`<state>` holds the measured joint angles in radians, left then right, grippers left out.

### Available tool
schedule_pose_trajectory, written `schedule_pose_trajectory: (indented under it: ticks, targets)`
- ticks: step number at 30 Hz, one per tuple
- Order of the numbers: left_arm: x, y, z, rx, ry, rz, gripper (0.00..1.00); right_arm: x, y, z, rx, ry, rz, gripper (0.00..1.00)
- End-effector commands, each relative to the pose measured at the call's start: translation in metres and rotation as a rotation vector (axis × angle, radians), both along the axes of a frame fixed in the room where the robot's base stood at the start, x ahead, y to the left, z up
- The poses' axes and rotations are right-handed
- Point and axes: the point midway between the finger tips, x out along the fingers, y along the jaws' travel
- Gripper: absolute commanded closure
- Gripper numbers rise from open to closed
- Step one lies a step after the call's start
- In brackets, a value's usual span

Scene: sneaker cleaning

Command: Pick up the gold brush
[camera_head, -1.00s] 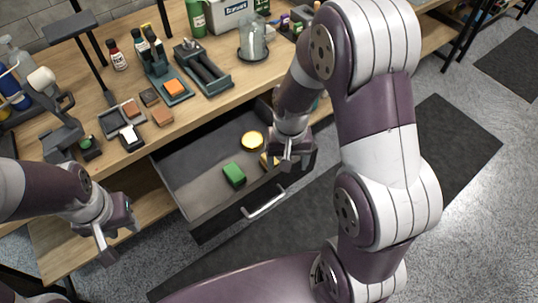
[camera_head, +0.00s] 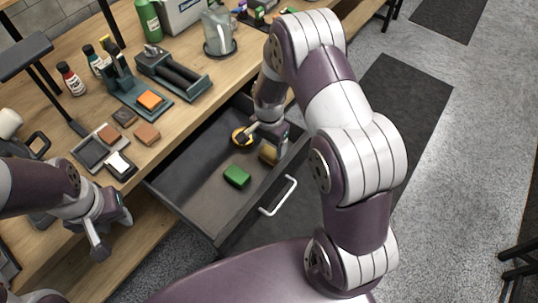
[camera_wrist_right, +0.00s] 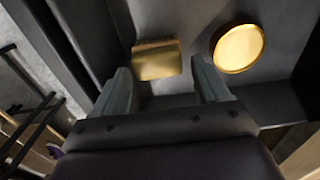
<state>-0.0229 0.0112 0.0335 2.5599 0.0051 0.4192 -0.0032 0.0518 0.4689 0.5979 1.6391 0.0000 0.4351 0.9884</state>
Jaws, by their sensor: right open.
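The gold brush (camera_head: 268,154) lies in the open drawer (camera_head: 196,207), near its right wall and partly hidden by my right gripper in the head view. In the right wrist view, the gold brush (camera_wrist_right: 157,60) is a short gold block just beyond and between the fingertips. My right gripper (camera_wrist_right: 165,80) is open, pointing down into the drawer, with nothing between its fingers; it also shows in the head view (camera_head: 262,135). My left gripper (camera_head: 98,240) hangs at the left, in front of the table, away from the drawer; its jaws are not clear.
A round yellow tin (camera_head: 239,137) and a green brush (camera_head: 237,176) also lie in the drawer. The round tin (camera_wrist_right: 238,48) sits right of the gold brush in the wrist view. Bottles, brushes and trays crowd the tabletop (camera_head: 180,112) above.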

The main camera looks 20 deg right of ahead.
Motion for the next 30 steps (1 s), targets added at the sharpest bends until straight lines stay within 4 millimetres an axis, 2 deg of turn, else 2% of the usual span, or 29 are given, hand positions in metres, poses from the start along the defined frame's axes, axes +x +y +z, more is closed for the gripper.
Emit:
schedule_pose_trajectory:
  ticks: [6,9,16,17,18,20,30]
  targets:
    - [0.0,0.0,-0.003,0.0,0.0,0.0,0.62,-0.001,0.0,-0.038,0.0,0.004,0.0,0.26]
    - [0.0,0.0,-0.003,0.0,0.0,0.0,0.62,-0.001,0.0,-0.049,0.0,0.001,0.001,0.26]
    - [0.0,0.0,-0.003,0.0,0.0,0.0,0.62,0.0,0.0,-0.052,0.0,0.0,0.001,0.26]
    - [0.0,0.0,-0.003,0.0,0.0,0.0,0.62,0.0,0.0,-0.052,0.0,0.0,0.001,0.32]
    - [0.0,0.0,-0.003,0.0,0.0,0.0,0.62,0.0,0.0,-0.052,0.0,0.0,0.001,0.45]
    - [0.0,0.0,-0.003,0.0,0.0,0.0,0.62,-0.001,0.0,-0.052,0.0,0.0,0.001,0.62]
    - [0.0,0.0,-0.003,0.0,0.0,0.0,0.62,0.0,0.0,-0.049,0.0,0.0,0.001,0.62]
